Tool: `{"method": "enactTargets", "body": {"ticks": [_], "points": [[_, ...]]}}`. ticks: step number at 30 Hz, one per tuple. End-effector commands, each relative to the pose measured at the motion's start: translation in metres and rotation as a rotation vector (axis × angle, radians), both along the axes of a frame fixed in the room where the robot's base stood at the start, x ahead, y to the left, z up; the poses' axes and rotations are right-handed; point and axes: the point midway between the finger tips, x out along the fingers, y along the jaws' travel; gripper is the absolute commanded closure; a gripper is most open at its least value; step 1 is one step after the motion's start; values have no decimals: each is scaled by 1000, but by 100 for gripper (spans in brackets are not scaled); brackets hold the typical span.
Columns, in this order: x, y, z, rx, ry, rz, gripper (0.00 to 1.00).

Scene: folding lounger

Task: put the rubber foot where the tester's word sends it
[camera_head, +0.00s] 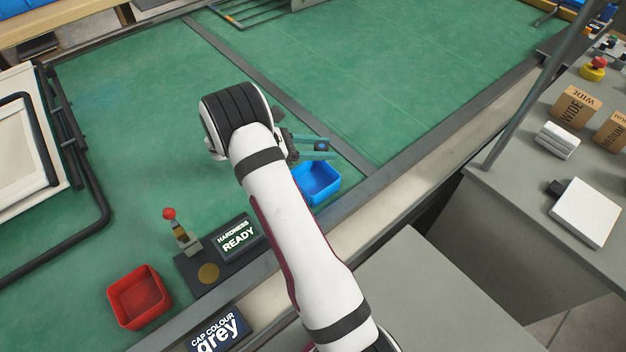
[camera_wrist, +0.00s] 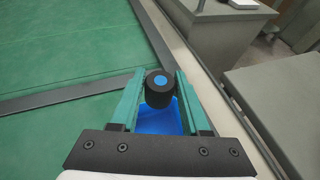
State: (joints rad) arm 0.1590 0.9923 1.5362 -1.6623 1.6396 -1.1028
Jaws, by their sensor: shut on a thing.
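My gripper (camera_wrist: 158,90) is shut on the rubber foot (camera_wrist: 158,96), a short black cylinder with a blue dot on its end. It holds the foot above the blue tray (camera_wrist: 158,122), which also shows in the head view (camera_head: 318,184). In the head view my gripper (camera_head: 322,146) is just behind the blue tray, and the foot is mostly hidden by its fingers. The hardness tester (camera_head: 183,232) has a red knob, and its screen (camera_head: 238,238) reads "HARDNESS READY". A red tray (camera_head: 139,297) stands left of the tester and looks empty.
A lounger frame (camera_head: 75,165) lies at the left on the green mat (camera_head: 140,110). Cardboard boxes (camera_head: 575,107) and white parts stand on the right-hand bench. The mat behind my gripper is mostly clear.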

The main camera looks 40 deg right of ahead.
Motion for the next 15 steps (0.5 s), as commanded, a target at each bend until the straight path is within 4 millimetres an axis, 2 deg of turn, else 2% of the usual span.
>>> {"method": "enactTargets", "body": {"ticks": [6,14,15], "points": [[0,0,-21,0,0,2,100],[0,0,-22,1,-1,3,100],[1,1,-22,1,-1,3,47]]}}
